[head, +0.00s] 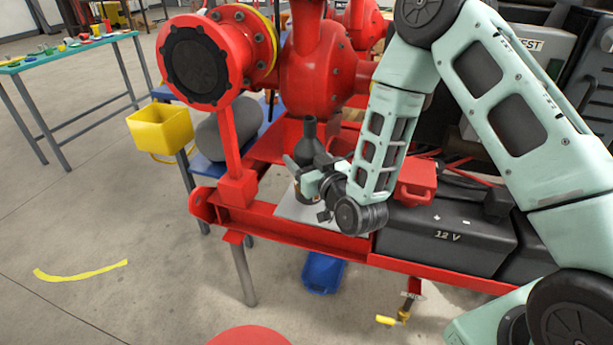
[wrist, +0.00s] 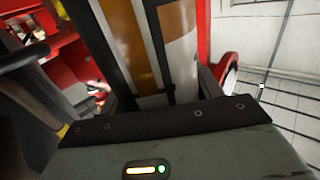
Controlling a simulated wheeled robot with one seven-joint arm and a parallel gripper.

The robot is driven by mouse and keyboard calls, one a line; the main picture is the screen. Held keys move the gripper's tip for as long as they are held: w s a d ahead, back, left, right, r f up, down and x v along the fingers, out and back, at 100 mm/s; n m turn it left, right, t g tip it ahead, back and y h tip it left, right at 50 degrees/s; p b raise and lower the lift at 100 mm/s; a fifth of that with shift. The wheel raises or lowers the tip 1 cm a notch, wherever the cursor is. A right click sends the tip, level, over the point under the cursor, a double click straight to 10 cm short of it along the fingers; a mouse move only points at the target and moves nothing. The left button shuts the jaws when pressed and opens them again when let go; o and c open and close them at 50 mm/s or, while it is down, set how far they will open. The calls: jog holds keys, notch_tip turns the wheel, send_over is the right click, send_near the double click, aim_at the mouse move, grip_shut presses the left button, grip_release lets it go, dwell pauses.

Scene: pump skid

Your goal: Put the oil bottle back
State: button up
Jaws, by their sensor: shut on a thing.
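The oil bottle (head: 309,134) is dark with a narrow neck and stands upright over a light grey plate (head: 291,208) on the red skid frame. My gripper (head: 306,178) is shut around the bottle's body from the front right. In the wrist view, the bottle (wrist: 145,45) fills the space between the fingers, and its white and orange label shows. My gripper hides part of the bottle's lower body, and I cannot tell whether its base touches the plate.
A red pump (head: 318,75) and flanged pipe (head: 197,62) stand behind and left of the bottle. A yellow bin (head: 160,128) hangs at the left. A blue tray (head: 322,272) lies below the frame.

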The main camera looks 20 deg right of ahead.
jog(key=shift+f, duration=2.05)
jog(key=shift+f+b, duration=0.25)
jog(key=shift+b, duration=0.15)
jog(key=o, duration=1.1)
jog(key=shift+o, duration=0.2)
jog(key=shift+r, duration=0.15)
